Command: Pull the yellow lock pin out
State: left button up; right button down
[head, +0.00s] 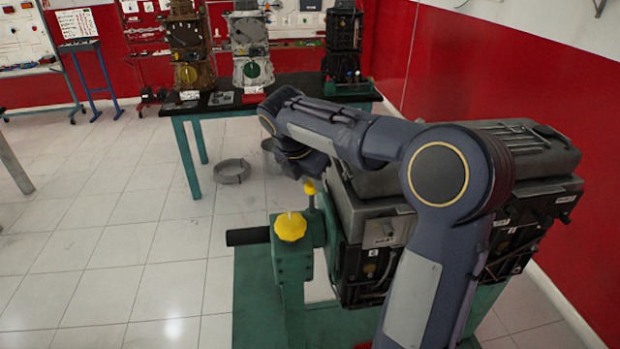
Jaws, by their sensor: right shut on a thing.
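The green engine stand (292,268) is at the lower middle, with a black handle bar sticking out to the left. A large yellow knob (290,226) sits on top of its post. Behind it is a smaller yellow piece, the lock pin (309,187), above a green upright. My right gripper (306,172) points down at this pin and is shut on it; the arm and wrist hide most of the jaws and how they grip. My left gripper is not in view.
A dark engine (375,237) is mounted on the stand, partly behind my right arm. A black-topped table (222,107) with several engine models stands behind. A grey ring (231,171) lies on the floor. A red wall closes the right side; tiled floor at left is clear.

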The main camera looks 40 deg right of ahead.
jog(key=c, duration=1.1)
grip_release()
jog(key=shift+r, duration=0.3)
jog(key=shift+f, duration=0.1)
jog(key=v, duration=0.7)
jog(key=shift+a+r, duration=0.2)
jog(key=shift+r, duration=0.15)
jog(key=s+a+f+m+t+y, duration=0.1)
jog(key=s+a+f+m+y, duration=0.1)
jog(key=s+a+f+m, duration=0.2)
jog(key=s+a+f+m+t+y, duration=0.2)
jog(key=s+a+f+m, duration=0.3)
jog(key=s+m, duration=0.6)
jog(key=s+a+f+m+t+y, duration=0.1)
jog(key=s+a+f+m+y, duration=0.3)
jog(key=s+m, duration=0.4)
jog(key=a+f, duration=0.1)
jog(key=a, duration=0.1)
jog(key=shift+a, duration=0.4)
